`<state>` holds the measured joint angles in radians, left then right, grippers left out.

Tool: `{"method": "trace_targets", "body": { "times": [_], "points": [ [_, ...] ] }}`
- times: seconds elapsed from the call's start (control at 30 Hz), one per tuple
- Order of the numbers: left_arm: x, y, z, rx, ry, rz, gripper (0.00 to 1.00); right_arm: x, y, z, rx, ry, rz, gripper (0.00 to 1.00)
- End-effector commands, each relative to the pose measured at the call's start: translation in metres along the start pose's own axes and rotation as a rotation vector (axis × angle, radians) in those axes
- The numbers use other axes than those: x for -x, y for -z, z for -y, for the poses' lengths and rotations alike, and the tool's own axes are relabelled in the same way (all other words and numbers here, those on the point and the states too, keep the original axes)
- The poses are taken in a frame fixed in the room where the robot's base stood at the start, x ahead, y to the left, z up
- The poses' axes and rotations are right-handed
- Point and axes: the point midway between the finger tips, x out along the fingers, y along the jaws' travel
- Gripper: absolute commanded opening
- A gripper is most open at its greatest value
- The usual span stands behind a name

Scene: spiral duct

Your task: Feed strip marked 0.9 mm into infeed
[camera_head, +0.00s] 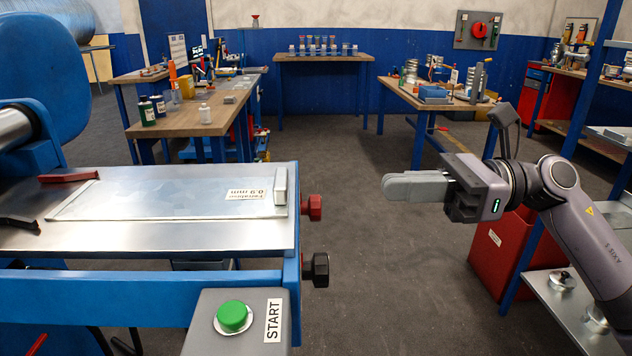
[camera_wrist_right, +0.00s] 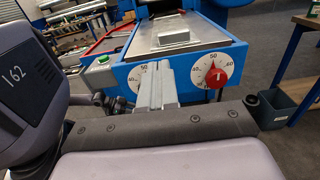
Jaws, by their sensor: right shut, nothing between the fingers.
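The flat grey metal strip (camera_head: 165,195) lies on the metal infeed table (camera_head: 150,235) of the blue machine at the left. Its label (camera_head: 247,195) is upside down in the head view and reads 0.9 mm. A pale grey block (camera_head: 280,186) sits at the strip's right end; it also shows in the wrist view (camera_wrist_right: 174,38). My right gripper (camera_head: 392,187) is shut and empty, in the air to the right of the table, apart from the strip. Its fingers (camera_wrist_right: 156,75) point at the table's end in the wrist view. My left gripper is not in view.
A red knob (camera_head: 312,207) and a black knob (camera_head: 316,269) stick out from the table's end; the wrist view shows dials behind them. A green START button (camera_head: 232,316) is on a grey box in front. Red (camera_head: 68,178) and black levers flank the strip.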

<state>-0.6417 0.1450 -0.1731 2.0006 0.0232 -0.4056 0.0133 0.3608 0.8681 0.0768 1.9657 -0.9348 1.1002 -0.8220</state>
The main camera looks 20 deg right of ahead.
Motion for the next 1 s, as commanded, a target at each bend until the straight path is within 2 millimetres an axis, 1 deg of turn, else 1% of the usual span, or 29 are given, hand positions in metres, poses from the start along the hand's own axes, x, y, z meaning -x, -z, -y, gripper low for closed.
{"method": "trace_targets", "body": {
  "times": [0.03, 0.3, 0.5, 0.6, 0.7, 1.0],
  "points": [
    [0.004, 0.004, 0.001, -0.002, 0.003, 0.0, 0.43, -0.01, -0.004, 0.0, -0.001, -0.003, 0.003, 0.0],
    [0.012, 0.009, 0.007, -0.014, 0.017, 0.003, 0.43, -0.064, -0.005, 0.0, -0.003, -0.003, 0.006, 0.0],
    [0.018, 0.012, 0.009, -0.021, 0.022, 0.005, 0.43, -0.096, -0.004, 0.0, -0.002, -0.002, 0.005, 0.0],
    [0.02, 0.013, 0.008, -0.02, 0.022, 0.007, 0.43, -0.106, -0.003, 0.0, -0.004, 0.0, 0.004, 0.0],
    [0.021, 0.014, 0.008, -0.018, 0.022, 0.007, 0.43, -0.111, -0.002, 0.0, -0.004, 0.0, 0.003, 0.0],
    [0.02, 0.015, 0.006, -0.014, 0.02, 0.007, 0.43, -0.113, 0.0, 0.0, -0.004, 0.001, 0.003, 0.0]
  ]
}}
